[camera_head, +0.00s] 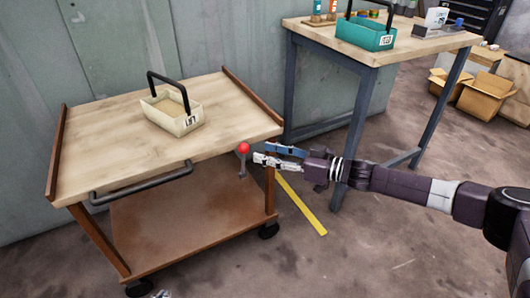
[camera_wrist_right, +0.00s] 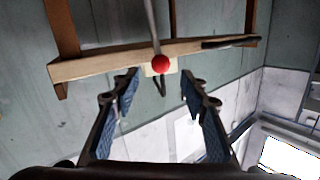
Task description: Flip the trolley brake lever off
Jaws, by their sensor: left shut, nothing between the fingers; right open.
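The brake lever (camera_head: 242,165) is a thin grey rod with a red ball knob (camera_head: 243,148) on top. It stands roughly upright by the right front corner of the wooden trolley (camera_head: 105,160). My right gripper (camera_head: 261,153) comes in from the right, open, its fingertips just short of the knob. In the right wrist view the red knob (camera_wrist_right: 160,63) appears beyond and between the two spread fingers (camera_wrist_right: 158,83), with no visible contact. My left gripper (camera_head: 160,294) barely shows at the bottom edge; it is shut and empty, away from the lever.
A cream tote (camera_head: 172,118) with a black handle sits on the trolley top. A dark push bar (camera_head: 140,185) runs along the front edge. A workbench (camera_head: 340,42) with a teal tote (camera_head: 366,36) stands behind at right. Cardboard boxes (camera_head: 487,98) lie farther right.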

